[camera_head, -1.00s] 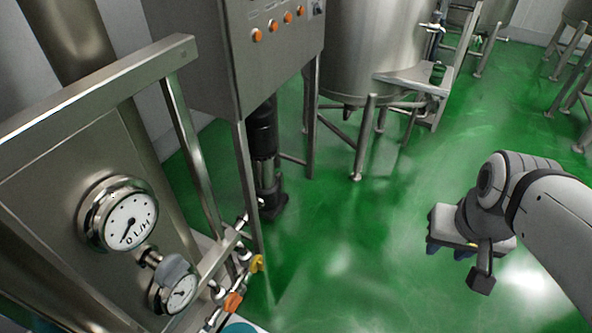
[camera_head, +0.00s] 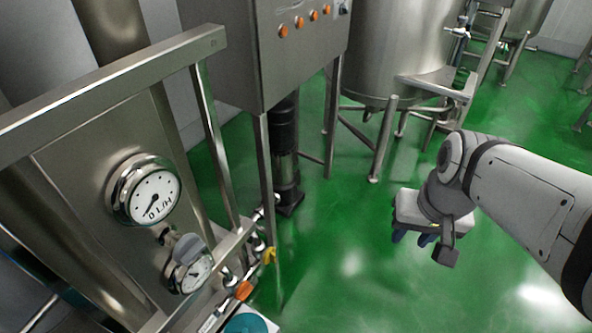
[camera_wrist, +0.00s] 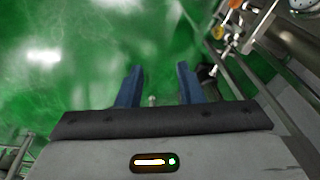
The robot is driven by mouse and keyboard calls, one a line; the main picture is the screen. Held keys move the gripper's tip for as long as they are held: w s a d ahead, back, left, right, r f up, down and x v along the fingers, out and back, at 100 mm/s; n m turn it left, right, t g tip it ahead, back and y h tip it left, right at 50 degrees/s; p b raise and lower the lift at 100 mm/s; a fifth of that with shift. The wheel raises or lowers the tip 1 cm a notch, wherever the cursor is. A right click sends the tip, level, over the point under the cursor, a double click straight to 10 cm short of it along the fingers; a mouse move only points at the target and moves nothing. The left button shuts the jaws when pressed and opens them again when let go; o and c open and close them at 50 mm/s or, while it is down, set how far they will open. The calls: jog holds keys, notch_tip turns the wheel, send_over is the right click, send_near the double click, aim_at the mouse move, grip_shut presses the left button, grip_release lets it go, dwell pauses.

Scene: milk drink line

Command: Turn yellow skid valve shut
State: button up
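The yellow valve handle (camera_head: 269,256) is on the skid's low pipe run, left of centre in the head view. In the wrist view a yellow handle (camera_wrist: 235,4) shows at the top right edge. My gripper (camera_head: 413,237) hangs over the open floor, well to the right of the valve and apart from it. In the wrist view its two blue fingers (camera_wrist: 158,84) stand apart with nothing between them but floor and a small grey fitting beyond. The gripper is open and empty.
An orange handle (camera_head: 243,290) and a teal round part (camera_head: 247,324) sit just below the yellow one. Gauges (camera_head: 148,190) and a steel frame rail (camera_head: 110,88) stand left. A control cabinet (camera_head: 262,50) and a tank (camera_head: 398,45) stand behind. Green floor (camera_head: 345,240) is clear between.

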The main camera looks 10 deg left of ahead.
aim_at(275, 256)
jog(key=w+a+f+m+g+y+b, duration=0.2)
jog(key=w+a+f+m+y+b, duration=0.25)
jog(key=a+f, duration=0.5)
jog(key=w+a+f+m+g+y+b, duration=0.2)
jog(key=w+a+f+y+b, duration=0.35)
jog(key=f, duration=0.65)
jog(key=w+a+f+m+g+y+b, duration=0.25)
jog(key=w+a+f+m+b, duration=0.2)
jog(key=w+a+f, duration=0.5)
jog(key=w+a+f+m+t+y+b, duration=0.15)
jog(key=f+m+t+b, duration=0.4)
jog(key=f, duration=1.15)
jog(key=w+f+m+t+y+b, duration=0.2)
jog(key=w+f+m+t+b, duration=0.3)
jog(key=f, duration=1.2)
jog(key=shift+m+t, duration=0.35)
jog(key=shift+t, duration=0.15)
jog(key=a, duration=0.6)
jog(key=shift+w+a+b, duration=0.3)
jog(key=shift+a+b, duration=0.05)
jog(key=shift+b, duration=0.05)
jog(key=shift+c, duration=0.5)
